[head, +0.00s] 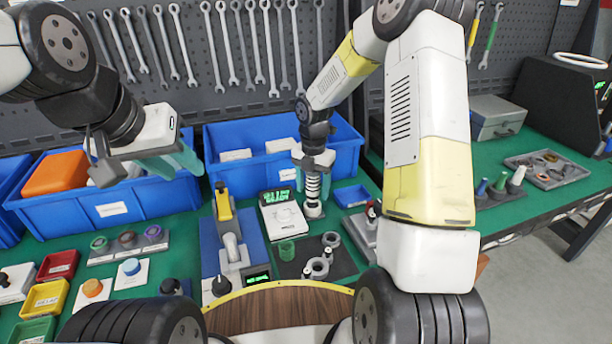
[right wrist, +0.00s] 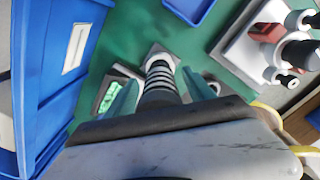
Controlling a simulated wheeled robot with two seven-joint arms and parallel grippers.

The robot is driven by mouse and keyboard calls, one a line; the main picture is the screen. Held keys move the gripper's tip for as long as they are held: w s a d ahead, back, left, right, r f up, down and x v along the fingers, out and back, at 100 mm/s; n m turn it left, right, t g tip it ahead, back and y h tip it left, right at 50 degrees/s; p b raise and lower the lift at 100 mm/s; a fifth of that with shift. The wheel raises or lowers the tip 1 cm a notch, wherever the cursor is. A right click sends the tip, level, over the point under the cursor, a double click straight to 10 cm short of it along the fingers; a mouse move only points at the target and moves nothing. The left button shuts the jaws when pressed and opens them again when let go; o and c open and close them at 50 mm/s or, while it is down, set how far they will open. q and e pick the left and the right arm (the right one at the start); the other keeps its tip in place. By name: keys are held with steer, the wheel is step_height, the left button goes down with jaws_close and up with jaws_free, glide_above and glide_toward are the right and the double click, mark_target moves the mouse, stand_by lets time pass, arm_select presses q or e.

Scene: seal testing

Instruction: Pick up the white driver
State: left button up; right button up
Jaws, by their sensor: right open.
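A white-handled driver (head: 517,176) stands upright in a dark holder on the right-hand bench, beside a green and a blue one. My right gripper (head: 313,172) is far to the left of it, pointing down over the main bench. Its teal fingers are open on both sides of an upright black-and-white ribbed part (head: 312,190). That part also shows between the fingers in the right wrist view (right wrist: 160,78); contact cannot be told. My left gripper (head: 178,168) hangs over the blue bin at left; its finger gap is unclear.
Blue bins (head: 340,160) stand behind the right gripper. A scale with a green display (head: 285,215) sits close to the ribbed part. A blue tray (head: 352,196) and black fixtures with rings (head: 318,265) are nearby. A grey parts tray (head: 548,172) lies right of the drivers.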

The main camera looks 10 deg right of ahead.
steer(key=shift+f, duration=0.35)
jaws_close()
steer(key=shift+r, duration=0.1)
step_height(320, 180, up, 10)
stand_by(0.4)
